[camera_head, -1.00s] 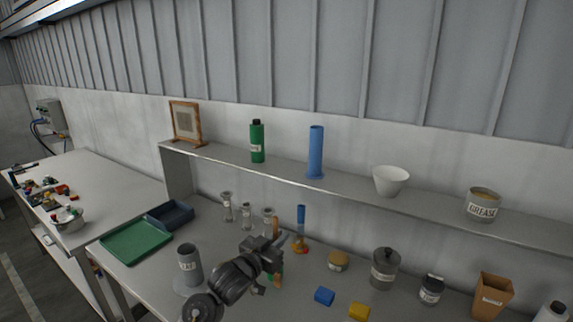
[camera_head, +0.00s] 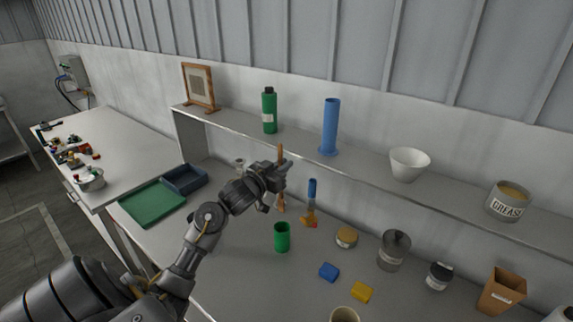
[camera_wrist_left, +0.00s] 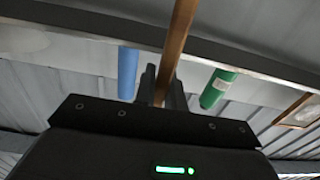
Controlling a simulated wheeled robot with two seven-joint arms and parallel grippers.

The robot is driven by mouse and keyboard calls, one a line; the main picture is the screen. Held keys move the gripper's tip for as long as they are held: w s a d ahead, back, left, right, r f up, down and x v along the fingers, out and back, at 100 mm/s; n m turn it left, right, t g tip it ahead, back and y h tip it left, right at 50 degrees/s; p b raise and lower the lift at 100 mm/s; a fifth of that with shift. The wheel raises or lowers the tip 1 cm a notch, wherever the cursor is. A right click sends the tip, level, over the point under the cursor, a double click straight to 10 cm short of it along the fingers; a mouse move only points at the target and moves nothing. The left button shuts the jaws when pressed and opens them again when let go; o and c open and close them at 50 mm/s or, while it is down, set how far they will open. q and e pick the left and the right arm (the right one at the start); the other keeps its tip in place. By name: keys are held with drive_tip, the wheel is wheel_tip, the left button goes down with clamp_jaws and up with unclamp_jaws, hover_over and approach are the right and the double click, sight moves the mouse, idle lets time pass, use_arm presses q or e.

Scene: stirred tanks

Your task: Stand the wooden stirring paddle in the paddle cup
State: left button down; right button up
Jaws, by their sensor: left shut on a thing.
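The wooden stirring paddle shows its shaft (camera_head: 281,153) above my left gripper (camera_head: 279,176) and its lower end (camera_head: 281,203) below. The gripper is shut on it and holds it nearly upright over the bench, in front of the shelf. In the left wrist view the wooden shaft (camera_wrist_left: 178,40) runs between the fingers (camera_wrist_left: 161,84). A green cup (camera_head: 282,237) stands below the gripper, apart from the paddle. A tan-rimmed cup (camera_head: 344,315) is cut off at the bottom edge. I cannot tell which cup is the paddle cup; the labelled grey one seen earlier is hidden behind my left arm.
The shelf (camera_head: 345,167) holds a green bottle (camera_head: 269,110), a blue cylinder (camera_head: 331,127), a white bowl (camera_head: 409,164) and a grease tin (camera_head: 508,201). Blue (camera_head: 328,272) and yellow (camera_head: 361,292) blocks lie right of the green cup. A green tray (camera_head: 153,204) is at left.

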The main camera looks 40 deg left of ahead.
use_arm(q)
drive_tip(key=shift+w+d+f+b, duration=0.1)
drive_tip(key=shift+d+f+b, duration=0.05)
drive_tip(key=shift+f+b, duration=5.55)
use_arm(e)
wheel_tip(320, 180, down, 10)
drive_tip(key=p, duration=0.2)
drive_tip(key=shift+w+r, duration=0.15)
drive_tip(key=shift+w, duration=0.2)
use_arm(q)
drive_tip(key=shift+f, duration=0.95)
drive_tip(key=c, duration=1.4)
unclamp_jaws()
drive_tip(key=b, duration=0.3)
approach(281, 202)
drive_tip(key=shift+w, duration=0.5)
use_arm(e)
drive_tip(key=shift+f, duration=1.3)
